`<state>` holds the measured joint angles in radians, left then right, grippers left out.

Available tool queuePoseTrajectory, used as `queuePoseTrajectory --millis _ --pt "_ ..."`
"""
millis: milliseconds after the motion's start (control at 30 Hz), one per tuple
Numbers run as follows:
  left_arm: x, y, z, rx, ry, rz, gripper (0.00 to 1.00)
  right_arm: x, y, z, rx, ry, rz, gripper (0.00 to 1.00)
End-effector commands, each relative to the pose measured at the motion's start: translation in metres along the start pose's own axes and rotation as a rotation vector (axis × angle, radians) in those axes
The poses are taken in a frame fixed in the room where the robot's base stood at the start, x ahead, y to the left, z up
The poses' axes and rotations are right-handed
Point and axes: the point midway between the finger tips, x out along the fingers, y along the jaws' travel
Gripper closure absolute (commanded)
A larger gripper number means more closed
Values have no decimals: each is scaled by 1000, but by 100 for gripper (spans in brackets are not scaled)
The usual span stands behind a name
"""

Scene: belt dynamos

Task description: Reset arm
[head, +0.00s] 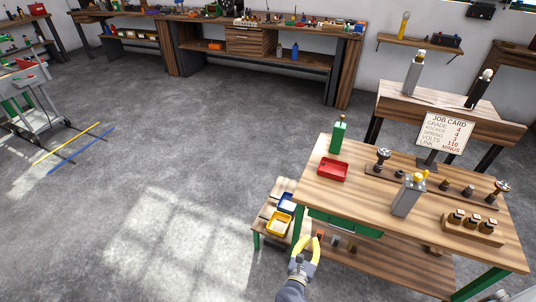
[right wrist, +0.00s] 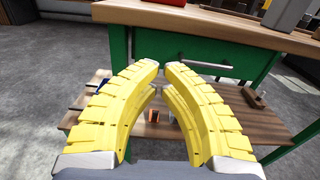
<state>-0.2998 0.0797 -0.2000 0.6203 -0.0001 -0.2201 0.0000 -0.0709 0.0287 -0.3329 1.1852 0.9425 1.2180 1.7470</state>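My right gripper (head: 312,238) has yellow ribbed fingers and is at the bottom middle of the head view, by the left front of the wooden workbench (head: 335,200). In the right wrist view its fingers (right wrist: 162,66) bow around an empty space. Their tips are close together with a narrow gap, and nothing is held. The bench's lower shelf (right wrist: 225,125) and a green drawer (right wrist: 190,62) show beyond them. My left gripper is not in view.
A low side stand holds a yellow bin (head: 279,224) and a blue bin (head: 287,202).

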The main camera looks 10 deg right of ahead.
Motion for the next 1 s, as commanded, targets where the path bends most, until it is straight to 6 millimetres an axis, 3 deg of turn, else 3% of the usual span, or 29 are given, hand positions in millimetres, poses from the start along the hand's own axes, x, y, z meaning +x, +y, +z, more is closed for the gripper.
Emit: queuePoseTrajectory --millis 133,267,367,533,667,767,933,967,1000 --pt "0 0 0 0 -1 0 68 -1 16 0 -199 -6 72 100" --pt "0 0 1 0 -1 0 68 -9 48 -12 -585 -57 233 100" --pt "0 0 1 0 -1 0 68 -22 70 -36 -943 -129 380 100" --pt "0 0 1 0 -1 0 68 -67 83 -107 -1579 -296 666 100" --pt "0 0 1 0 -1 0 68 -114 66 -175 -2020 -469 911 100" --pt "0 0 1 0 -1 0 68 -150 41 -221 -2280 -614 1097 100" --pt "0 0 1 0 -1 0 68 -212 -20 -289 -2595 -884 1428 100" --pt "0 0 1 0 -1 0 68 -222 -33 -298 2595 919 -1467 100" --pt "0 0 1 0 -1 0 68 -237 -51 -311 2480 927 -1456 100"
